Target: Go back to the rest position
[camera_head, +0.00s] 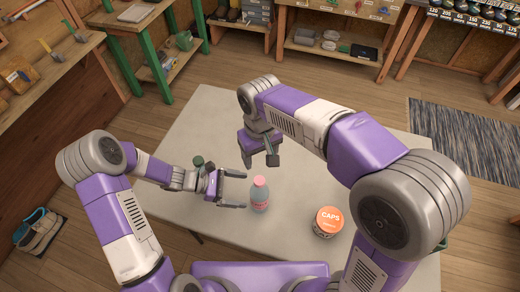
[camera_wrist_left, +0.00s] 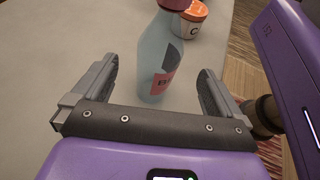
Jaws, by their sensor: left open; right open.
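My left gripper (camera_head: 232,188) is open over the table, its fingers pointing right toward a bottle. The pale blue-grey bottle (camera_head: 260,195) with a pink cap stands upright on the table just off the fingertips. In the left wrist view the bottle (camera_wrist_left: 158,62) shows between and beyond the two open fingers of the left gripper (camera_wrist_left: 155,95), with a gap on each side. My right gripper (camera_head: 259,156) is open and empty, above the table behind the bottle.
The grey table (camera_head: 200,120) has a round tub with an orange lid marked CAPS (camera_head: 328,221) to the right of the bottle. A small dark green item (camera_head: 198,161) shows beside my left wrist. Shoes (camera_head: 40,230), workbenches and a striped rug (camera_head: 465,140) surround the table.

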